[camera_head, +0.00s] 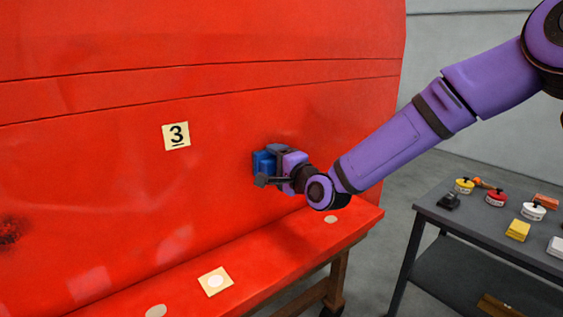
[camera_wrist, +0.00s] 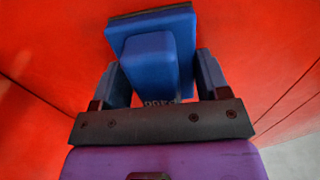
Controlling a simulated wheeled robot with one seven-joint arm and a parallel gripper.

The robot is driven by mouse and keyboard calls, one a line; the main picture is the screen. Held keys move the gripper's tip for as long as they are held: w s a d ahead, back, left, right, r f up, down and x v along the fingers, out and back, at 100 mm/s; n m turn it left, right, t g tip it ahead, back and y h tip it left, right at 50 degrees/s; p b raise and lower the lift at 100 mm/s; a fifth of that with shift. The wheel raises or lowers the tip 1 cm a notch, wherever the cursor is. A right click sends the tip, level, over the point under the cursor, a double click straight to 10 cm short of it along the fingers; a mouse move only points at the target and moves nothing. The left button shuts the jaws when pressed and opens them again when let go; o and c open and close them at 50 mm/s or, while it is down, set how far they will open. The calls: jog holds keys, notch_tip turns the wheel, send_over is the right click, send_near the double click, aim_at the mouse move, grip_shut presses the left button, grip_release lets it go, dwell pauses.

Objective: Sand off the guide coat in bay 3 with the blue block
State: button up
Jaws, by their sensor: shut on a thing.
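My gripper (camera_head: 278,166) is shut on the blue block (camera_head: 264,161), at the right part of the red nosecone (camera_head: 220,100). In the wrist view the blue block (camera_wrist: 145,60) sits between my two fingers (camera_wrist: 162,80), its dark pad facing the red surface. The block is at or very near the panel; I cannot tell if it touches. The bay label "3" (camera_head: 176,136) is on the panel, left of the block. A dark speckled patch (camera_head: 13,231) lies at the far left edge. No dark coat shows around the block; the surface under it is hidden.
A red ledge (camera_head: 270,250) juts out below, with a cream card (camera_head: 215,281) on it. A dark cart (camera_head: 480,232) at right holds a yellow block (camera_head: 517,230), a red-topped pot (camera_head: 495,198) and other items. Grey floor lies between the nosecone and the cart.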

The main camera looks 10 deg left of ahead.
aim_at(240, 167)
jog(key=shift+s+a, duration=1.4)
jog(key=shift+s, duration=0.15)
jog(key=shift+s+a, duration=1.35)
jog(key=shift+s, duration=0.2)
jog(key=shift+s, duration=0.1)
jog(key=shift+v, duration=2.9)
jog(key=shift+v, duration=1.5)
jog(key=shift+d+f, duration=0.1)
